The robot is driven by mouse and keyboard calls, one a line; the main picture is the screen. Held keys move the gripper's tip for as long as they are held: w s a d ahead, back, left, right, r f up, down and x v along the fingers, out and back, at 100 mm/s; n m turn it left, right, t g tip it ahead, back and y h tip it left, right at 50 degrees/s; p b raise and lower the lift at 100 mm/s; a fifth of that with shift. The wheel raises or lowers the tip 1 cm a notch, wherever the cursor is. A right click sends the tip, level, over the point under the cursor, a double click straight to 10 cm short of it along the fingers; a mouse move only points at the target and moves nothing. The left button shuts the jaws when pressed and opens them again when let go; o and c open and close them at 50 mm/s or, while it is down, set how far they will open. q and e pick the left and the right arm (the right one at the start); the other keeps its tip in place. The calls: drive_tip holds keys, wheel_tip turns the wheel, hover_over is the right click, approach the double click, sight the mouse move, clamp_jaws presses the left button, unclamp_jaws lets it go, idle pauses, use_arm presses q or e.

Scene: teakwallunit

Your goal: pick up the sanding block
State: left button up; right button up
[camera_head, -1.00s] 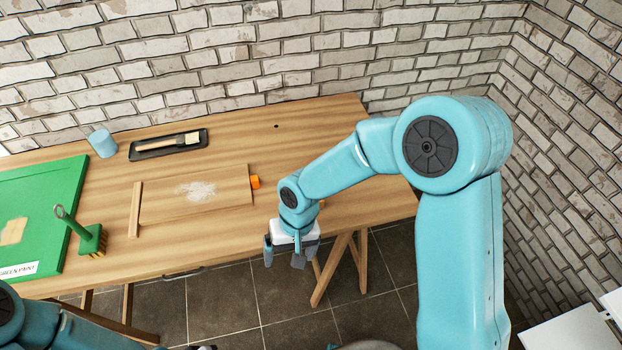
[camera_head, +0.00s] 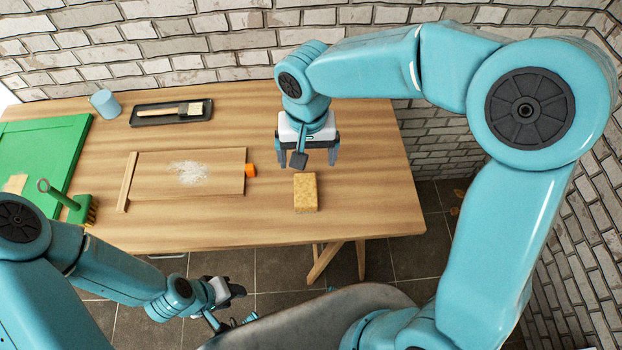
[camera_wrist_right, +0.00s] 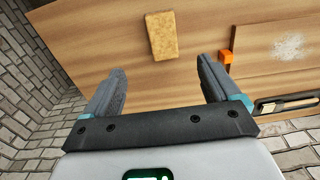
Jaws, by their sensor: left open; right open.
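The sanding block (camera_head: 305,192) is a yellow-tan block lying on the wooden table, right of the orange piece. It also shows in the right wrist view (camera_wrist_right: 161,36), beyond the fingertips and roughly between their lines. My right gripper (camera_head: 307,158) is open and empty above the table, behind the block in the head view and apart from it. Its two fingers show in the right wrist view (camera_wrist_right: 160,80) with nothing between them. My left gripper (camera_head: 228,303) is open and low in front of the table, away from the block.
A wooden panel (camera_head: 218,182) with white dust lies left of the block, with an orange piece (camera_head: 250,171) at its right end. A black tray (camera_head: 146,119) with a brush, a blue cup (camera_head: 105,103), a green panel (camera_head: 40,150) and a green brush (camera_head: 83,210) stand further left.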

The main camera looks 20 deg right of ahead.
approach(306, 195)
drive_tip(key=f, duration=0.5)
drive_tip(key=shift+w+d+f, duration=0.1)
drive_tip(key=shift+w+d, duration=0.05)
drive_tip(key=shift+d, duration=0.05)
drive_tip(key=f, duration=0.3)
drive_tip(key=f+p, duration=0.1)
drive_tip(key=shift+s+a+f, duration=0.25)
drive_tip(key=shift+f, duration=0.05)
drive_tip(key=shift+w+d+f, duration=0.1)
drive_tip(key=shift+f, duration=0.2)
drive_tip(key=c, duration=1.1)
